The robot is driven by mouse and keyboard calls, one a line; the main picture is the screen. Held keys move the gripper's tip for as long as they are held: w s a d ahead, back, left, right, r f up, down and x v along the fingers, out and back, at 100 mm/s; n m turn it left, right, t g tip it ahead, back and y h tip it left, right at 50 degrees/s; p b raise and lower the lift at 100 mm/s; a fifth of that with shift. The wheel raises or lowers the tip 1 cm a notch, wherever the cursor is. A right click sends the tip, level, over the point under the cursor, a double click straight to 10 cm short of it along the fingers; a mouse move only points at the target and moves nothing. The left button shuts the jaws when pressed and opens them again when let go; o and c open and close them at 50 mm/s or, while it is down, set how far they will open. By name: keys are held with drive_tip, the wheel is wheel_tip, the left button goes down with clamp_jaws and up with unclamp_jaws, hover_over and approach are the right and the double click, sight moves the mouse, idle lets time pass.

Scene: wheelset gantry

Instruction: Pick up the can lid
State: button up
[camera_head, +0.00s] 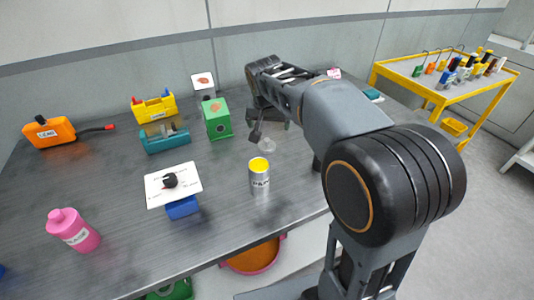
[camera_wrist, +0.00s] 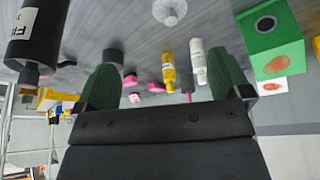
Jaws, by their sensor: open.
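The can lid (camera_head: 267,145) is a small pale grey disc lying on the dark table, behind the open can (camera_head: 260,182), which is grey with a yellow inside. In the wrist view the lid (camera_wrist: 170,11) is at the top edge, round with a small knob, and apart from my fingers. My gripper (camera_head: 264,126) is just behind and above the lid in the head view, partly hidden by my arm. In the wrist view my gripper (camera_wrist: 165,64) has its two dark green fingers spread wide with nothing between them held.
A green box (camera_head: 217,119) stands left of my gripper. A white card (camera_head: 173,184) on a blue block is left of the can. The wrist view shows a black cylinder (camera_wrist: 36,38), a yellow bottle (camera_wrist: 168,68) and a white bottle (camera_wrist: 198,60). A yellow cart (camera_head: 443,92) stands right.

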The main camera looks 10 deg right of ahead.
sight(267, 140)
drive_tip(key=shift+m, duration=0.4)
drive_tip(key=x, duration=0.3)
drive_tip(key=w+b+x, duration=0.1)
drive_tip(key=x, duration=0.2)
drive_tip(key=w+x, duration=0.1)
drive_tip(key=x, duration=0.3)
drive_tip(key=shift+w+a+r, duration=0.2)
drive_tip(key=shift+a+r, duration=0.1)
drive_tip(key=shift+b+x, duration=0.3)
drive_tip(key=shift+x, duration=2.65)
drive_tip(key=shift+a, duration=0.1)
drive_tip(key=c, duration=0.9)
drive_tip(key=shift+o, duration=0.2)
drive_tip(key=shift+r, duration=0.1)
